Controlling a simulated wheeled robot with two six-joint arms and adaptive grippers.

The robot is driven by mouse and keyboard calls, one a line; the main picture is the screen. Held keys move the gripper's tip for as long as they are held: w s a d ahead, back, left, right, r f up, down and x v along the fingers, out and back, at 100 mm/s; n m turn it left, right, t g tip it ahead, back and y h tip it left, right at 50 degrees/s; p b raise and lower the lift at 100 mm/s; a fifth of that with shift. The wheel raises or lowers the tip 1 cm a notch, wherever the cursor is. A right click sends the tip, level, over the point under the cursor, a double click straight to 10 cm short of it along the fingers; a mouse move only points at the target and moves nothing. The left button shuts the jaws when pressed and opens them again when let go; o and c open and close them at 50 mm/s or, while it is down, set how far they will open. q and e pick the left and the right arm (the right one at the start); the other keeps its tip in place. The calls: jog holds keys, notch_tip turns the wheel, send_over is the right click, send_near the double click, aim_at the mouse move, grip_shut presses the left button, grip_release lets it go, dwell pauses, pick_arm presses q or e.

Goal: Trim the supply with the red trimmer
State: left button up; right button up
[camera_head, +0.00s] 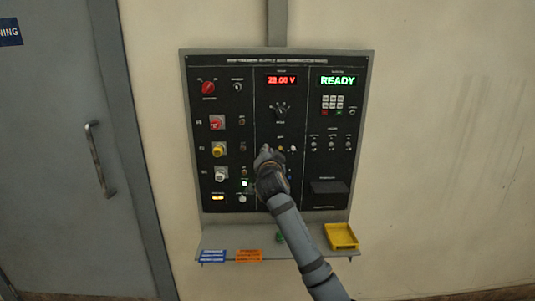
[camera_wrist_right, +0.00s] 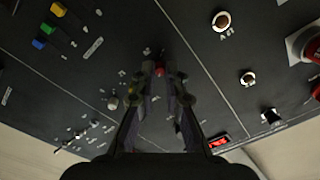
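The red trimmer (camera_wrist_right: 160,70) shows in the right wrist view as a small red tip between the ends of my right gripper's fingers (camera_wrist_right: 161,78). The fingers stand a narrow gap apart; whether they touch it is unclear. In the head view my right gripper (camera_head: 265,155) is at the middle column of the black panel (camera_head: 225,120), and it hides the trimmer there. A white and a yellowish small knob show just right of it. A red display (camera_head: 282,79) above reads about 28.00 V, blurred; it also shows in the wrist view (camera_wrist_right: 219,142). My left gripper is not in view.
A green READY display (camera_head: 339,81) and keypad are at upper right. Red, yellow and white knobs line the left column. The shelf below (camera_head: 215,240) holds a yellow tray (camera_head: 341,236), blue and orange labels and a small green object. A grey door (camera_head: 55,160) is at left.

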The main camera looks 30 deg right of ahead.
jog(key=o, duration=0.4)
jog(key=v, duration=1.2)
